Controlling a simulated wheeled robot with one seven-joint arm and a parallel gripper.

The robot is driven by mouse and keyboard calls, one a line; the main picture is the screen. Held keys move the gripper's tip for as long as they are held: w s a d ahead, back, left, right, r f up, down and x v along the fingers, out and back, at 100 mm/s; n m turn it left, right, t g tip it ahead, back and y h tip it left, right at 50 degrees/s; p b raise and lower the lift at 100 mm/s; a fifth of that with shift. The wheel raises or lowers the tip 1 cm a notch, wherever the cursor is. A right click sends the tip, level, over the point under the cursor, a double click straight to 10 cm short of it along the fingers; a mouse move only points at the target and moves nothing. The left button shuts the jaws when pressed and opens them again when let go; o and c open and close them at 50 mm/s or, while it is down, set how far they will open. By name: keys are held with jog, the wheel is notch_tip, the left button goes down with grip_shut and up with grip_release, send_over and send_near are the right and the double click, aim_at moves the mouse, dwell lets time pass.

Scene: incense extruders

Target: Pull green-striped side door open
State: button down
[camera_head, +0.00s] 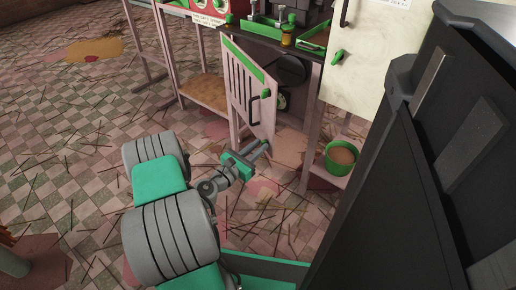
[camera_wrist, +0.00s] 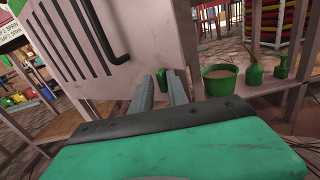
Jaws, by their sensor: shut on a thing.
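The side door (camera_head: 246,82) is a pale panel with a green stripe along its top, vertical slots and a black handle (camera_head: 254,108). It stands swung out at an angle from the machine frame, with the dark inside showing behind it. In the wrist view the door (camera_wrist: 75,75) fills the upper left, with its black handle (camera_wrist: 105,38) above my fingers. My gripper (camera_head: 264,147) is at the door's lower free corner, below the handle. In the wrist view a small green piece shows between the fingertips (camera_wrist: 166,82). The fingers hide the exact contact.
A green pot of brown material (camera_head: 341,157) stands on a low shelf right of the door, with green bottles (camera_wrist: 255,75) beside it in the wrist view. A pale upright panel (camera_head: 360,55) stands at the right. The tiled floor (camera_head: 70,140) at left is open, strewn with thin sticks.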

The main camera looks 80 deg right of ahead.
jog(key=shift+w+d+r, duration=0.2)
jog(key=shift+w+d, duration=0.15)
jog(key=shift+w, duration=0.4)
jog(key=c, duration=1.5)
grip_release()
jog(key=shift+w+t, duration=0.15)
jog(key=shift+t, duration=0.15)
jog(key=shift+f, duration=0.1)
jog(key=shift+s+a, duration=0.1)
jog(key=shift+s, duration=0.2)
jog(key=shift+f, duration=0.1)
